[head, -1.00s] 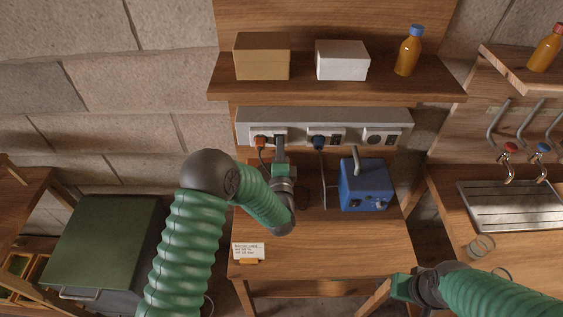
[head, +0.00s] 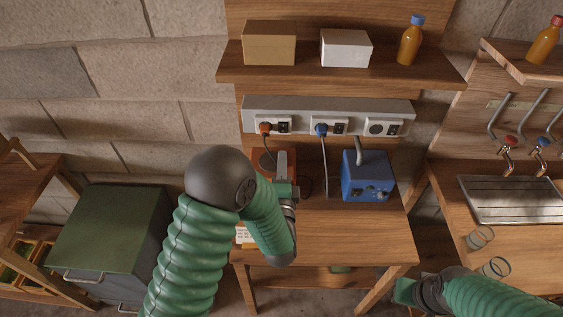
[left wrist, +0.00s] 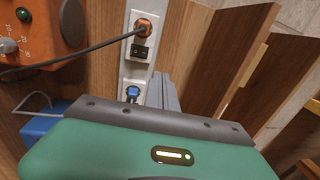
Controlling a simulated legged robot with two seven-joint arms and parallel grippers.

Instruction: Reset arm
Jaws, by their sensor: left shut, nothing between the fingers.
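My left gripper (head: 282,162) is shut and empty. It hangs over the back of the wooden bench, below the grey socket strip (head: 352,108) and apart from it. Its grey fingers also show in the left wrist view (left wrist: 168,92), beyond my green wrist housing. An orange device (head: 264,160) stands behind my left arm, mostly hidden in the head view; its dial and green light show in the left wrist view (left wrist: 40,28). My right gripper (head: 408,291) is low at the bottom right, with its fingers unclear.
An orange plug (head: 265,128) and a blue plug (head: 321,129) sit in the strip; its right socket is empty. A blue device (head: 367,177) stands right of my left gripper. A shelf (head: 340,79) with boxes and a bottle overhangs. Glasses stand on the right bench.

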